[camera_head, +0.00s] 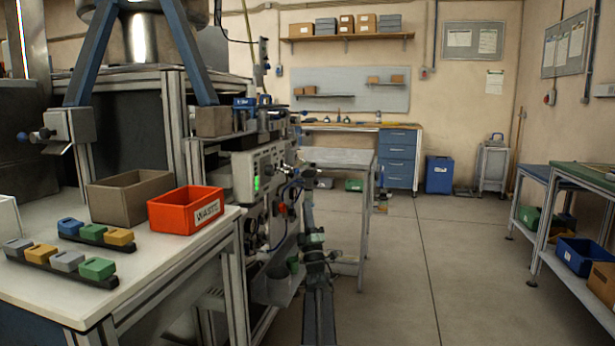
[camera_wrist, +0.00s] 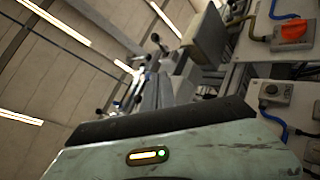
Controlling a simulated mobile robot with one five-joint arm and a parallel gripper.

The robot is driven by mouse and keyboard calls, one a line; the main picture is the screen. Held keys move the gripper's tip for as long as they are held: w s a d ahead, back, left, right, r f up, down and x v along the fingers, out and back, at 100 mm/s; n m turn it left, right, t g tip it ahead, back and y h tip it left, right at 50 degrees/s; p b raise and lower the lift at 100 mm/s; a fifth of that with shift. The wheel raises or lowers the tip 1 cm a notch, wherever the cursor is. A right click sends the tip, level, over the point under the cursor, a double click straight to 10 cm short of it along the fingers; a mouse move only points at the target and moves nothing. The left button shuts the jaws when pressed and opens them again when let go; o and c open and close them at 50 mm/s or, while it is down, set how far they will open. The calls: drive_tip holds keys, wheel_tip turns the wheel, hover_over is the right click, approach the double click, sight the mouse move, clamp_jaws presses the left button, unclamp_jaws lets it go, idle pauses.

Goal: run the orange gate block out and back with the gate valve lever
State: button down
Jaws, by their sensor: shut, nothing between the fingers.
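My dark arm rises from the bottom of the head view, beside the machine. My gripper (camera_head: 308,180) is at its upper end, small and dark against the equipment. It is shut and holds nothing. In the wrist view, a pale housing with a small lit indicator fills the bottom, and the fingertips cannot be made out. An orange-red piece (camera_wrist: 295,32) sits on a grey fitting at the upper right of the wrist view. I cannot tell whether it is the gate block. I cannot pick out the gate valve lever for certain in either view.
A grey control panel (camera_head: 258,176) with a green display is left of my arm, among hoses and frame posts. A white table (camera_head: 150,262) holds an orange-red bin (camera_head: 170,218), a brown bin (camera_head: 118,200) and several coloured blocks. The floor (camera_head: 430,265) to the right is clear.

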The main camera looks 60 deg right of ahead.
drive_tip(key=shift+w+r, duration=0.1)
drive_tip(key=p, duration=0.9)
approach(307, 162)
wheel_tip(307, 162, up, 3)
drive_tip(key=w+a, duration=0.1)
drive_tip(key=w, duration=0.1)
drive_tip(key=d, duration=0.3)
drive_tip(key=shift+s+d+r, duration=0.15)
drive_tip(key=shift+s+r, duration=0.05)
drive_tip(key=shift+r, duration=0.1)
